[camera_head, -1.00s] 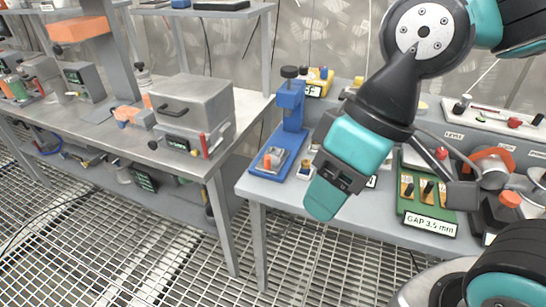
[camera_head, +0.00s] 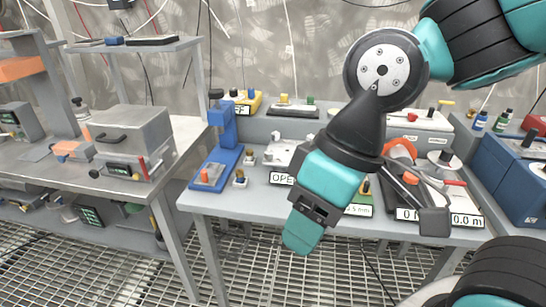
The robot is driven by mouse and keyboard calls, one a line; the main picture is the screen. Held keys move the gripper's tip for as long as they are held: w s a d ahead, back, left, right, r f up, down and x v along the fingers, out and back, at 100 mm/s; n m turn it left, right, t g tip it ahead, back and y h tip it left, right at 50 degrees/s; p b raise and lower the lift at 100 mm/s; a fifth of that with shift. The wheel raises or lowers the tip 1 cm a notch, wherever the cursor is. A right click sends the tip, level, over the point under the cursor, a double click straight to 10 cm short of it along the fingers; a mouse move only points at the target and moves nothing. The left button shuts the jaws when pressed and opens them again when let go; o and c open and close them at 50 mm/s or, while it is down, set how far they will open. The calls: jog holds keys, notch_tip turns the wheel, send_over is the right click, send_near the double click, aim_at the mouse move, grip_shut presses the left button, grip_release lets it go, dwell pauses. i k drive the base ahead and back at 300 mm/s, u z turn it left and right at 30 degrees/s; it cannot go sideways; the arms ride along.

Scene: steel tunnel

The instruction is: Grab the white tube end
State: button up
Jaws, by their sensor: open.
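I cannot make out a white tube end for certain in the head view. A whitish device (camera_head: 284,150) stands on the right bench, partly hidden behind my arm, with a label reading "OPE" in front of it. My gripper (camera_head: 375,213) is open, in front of the right bench, with its dark jaws spread apart. I see nothing between them. My arm and gripper hide the middle of this bench.
A blue press (camera_head: 222,140) stands at the right bench's (camera_head: 205,203) left end. Blue boxes (camera_head: 508,172) stand at its right. A grey box (camera_head: 132,137) sits on the left bench (camera_head: 185,133). Grating floor (camera_head: 270,280) lies open in front.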

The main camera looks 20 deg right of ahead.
aim_at(249, 152)
jog(key=z, duration=0.1)
jog(key=i, duration=0.5)
jog(key=k, duration=0.45)
jog(key=u, duration=0.8)
jog(key=i, duration=1.1)
jog(key=z, duration=0.65)
